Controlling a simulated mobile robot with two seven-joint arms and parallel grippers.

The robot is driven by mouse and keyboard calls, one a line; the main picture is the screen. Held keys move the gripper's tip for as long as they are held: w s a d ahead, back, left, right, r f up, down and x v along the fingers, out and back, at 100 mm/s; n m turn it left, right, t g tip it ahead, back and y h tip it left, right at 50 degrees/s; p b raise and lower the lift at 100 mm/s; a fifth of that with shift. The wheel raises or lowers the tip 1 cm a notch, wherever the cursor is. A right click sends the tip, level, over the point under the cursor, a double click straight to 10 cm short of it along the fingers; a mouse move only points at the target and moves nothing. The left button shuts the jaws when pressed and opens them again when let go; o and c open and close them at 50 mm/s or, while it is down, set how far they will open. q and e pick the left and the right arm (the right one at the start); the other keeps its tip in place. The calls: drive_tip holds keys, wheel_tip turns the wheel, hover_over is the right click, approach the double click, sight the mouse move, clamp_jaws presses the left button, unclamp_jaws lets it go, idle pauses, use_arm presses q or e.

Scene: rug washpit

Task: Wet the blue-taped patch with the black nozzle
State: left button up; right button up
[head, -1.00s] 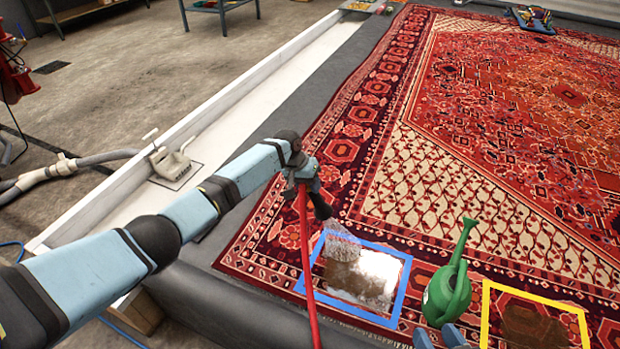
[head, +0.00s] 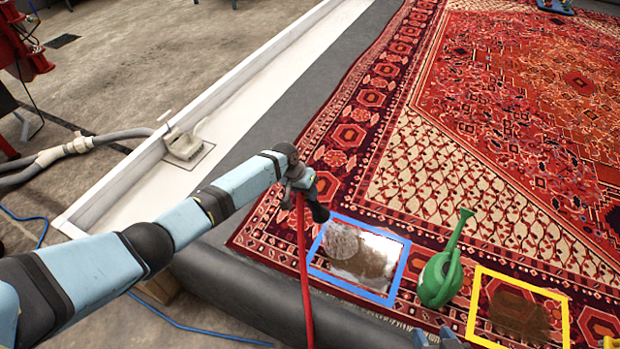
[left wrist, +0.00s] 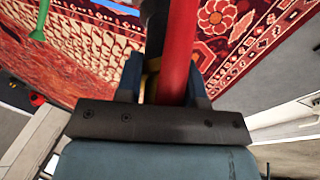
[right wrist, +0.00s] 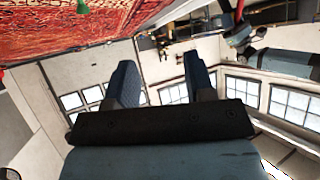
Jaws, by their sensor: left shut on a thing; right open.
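My left gripper (head: 301,182) is shut on the black nozzle (head: 319,211), whose red hose (head: 304,265) hangs down toward the near edge. In the left wrist view the red hose (left wrist: 178,55) runs between the fingers. The nozzle is above the rug at the left of the blue-taped patch (head: 402,268). A pale, speckled spray fan (head: 341,241) shows over the patch's left part. Inside the tape is a brown area (head: 372,264) with white along the upper right. My right gripper (right wrist: 162,82) is open and empty; its blue fingertips show at the head view's bottom edge.
A green watering can (head: 440,278) stands on the rug just right of the blue tape. A yellow-taped square (head: 478,300) with a brown stain (head: 520,315) lies further right. A white gutter (head: 235,115) with a drain fitting (head: 184,145) runs along the left.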

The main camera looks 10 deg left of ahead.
use_arm(q)
drive_tip(key=s+a+p, duration=0.2)
drive_tip(key=s+p, duration=0.9)
drive_tip(key=s, duration=0.1)
drive_tip(key=shift+s+a+p, duration=0.25)
drive_tip(key=shift+s+p, duration=0.05)
use_arm(e)
wheel_tip(320, 180, up, 7)
drive_tip(key=s, duration=0.1)
drive_tip(key=shift+d, duration=0.45)
drive_tip(key=shift+f, duration=0.15)
drive_tip(key=shift+d, duration=0.1)
